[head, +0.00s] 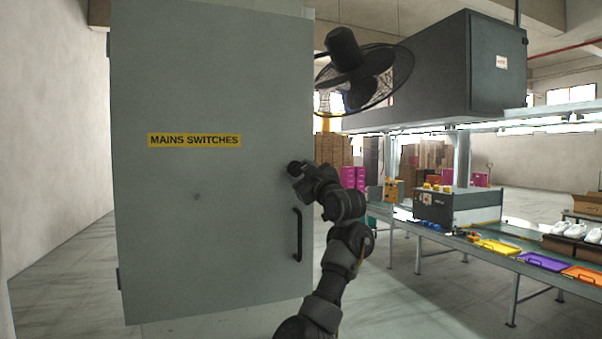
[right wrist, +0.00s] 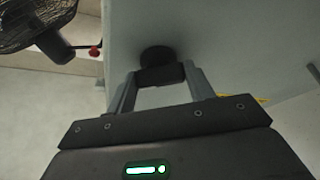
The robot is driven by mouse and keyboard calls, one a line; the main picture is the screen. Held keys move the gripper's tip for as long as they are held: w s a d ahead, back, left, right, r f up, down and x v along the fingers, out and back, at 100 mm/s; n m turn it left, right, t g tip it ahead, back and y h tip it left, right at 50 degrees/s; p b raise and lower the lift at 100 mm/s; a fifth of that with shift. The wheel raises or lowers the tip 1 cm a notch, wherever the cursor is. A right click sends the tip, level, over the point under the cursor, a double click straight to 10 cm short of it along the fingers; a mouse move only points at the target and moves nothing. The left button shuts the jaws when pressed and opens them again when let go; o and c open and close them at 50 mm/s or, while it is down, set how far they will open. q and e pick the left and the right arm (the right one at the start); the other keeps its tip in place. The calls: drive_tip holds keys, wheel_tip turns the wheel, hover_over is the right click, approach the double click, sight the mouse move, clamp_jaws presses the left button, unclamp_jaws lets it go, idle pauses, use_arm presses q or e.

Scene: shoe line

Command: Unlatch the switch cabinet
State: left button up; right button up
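The grey switch cabinet (head: 210,90) stands upright with its door shut, bearing a yellow "MAINS SWITCHES" label (head: 194,140). A black bar handle (head: 298,235) is low on the door's right side. My right gripper (head: 293,168) is at the door's right side, above the handle. In the right wrist view a black latch knob (right wrist: 160,70) on the door fills the gap between the fingertips of my right gripper (right wrist: 160,76), which looks shut on it. In the head view the gripper hides the latch. My left gripper is not in view.
A black fan (head: 355,75) hangs to the right of the cabinet; it also shows in the right wrist view (right wrist: 40,30). A conveyor line (head: 480,250) with coloured trays and shoes runs at the right. The floor (head: 425,310) in front of the line is clear.

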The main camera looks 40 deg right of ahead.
drive_tip(key=c, duration=0.3)
drive_tip(key=shift+f+m+b, duration=0.3)
drive_tip(key=shift+b, duration=0.35)
drive_tip(key=shift+m+h+b, duration=0.6)
drive_tip(key=shift+m+b, duration=0.15)
drive_tip(key=shift+m, duration=0.05)
drive_tip(key=shift+a+r+m+h+b, duration=0.15)
drive_tip(key=shift+m+h, duration=0.4)
drive_tip(key=shift+m, duration=0.6)
drive_tip(key=shift+d+m+h+b, duration=0.1)
drive_tip(key=shift+m+h+b, duration=0.35)
drive_tip(key=shift+m, duration=0.75)
drive_tip(key=shift+a+r+m+h+b, duration=0.1)
drive_tip(key=shift+m+h, duration=0.6)
drive_tip(key=shift+m, duration=0.45)
drive_tip(key=shift+g, duration=0.3)
drive_tip(key=o, duration=1)
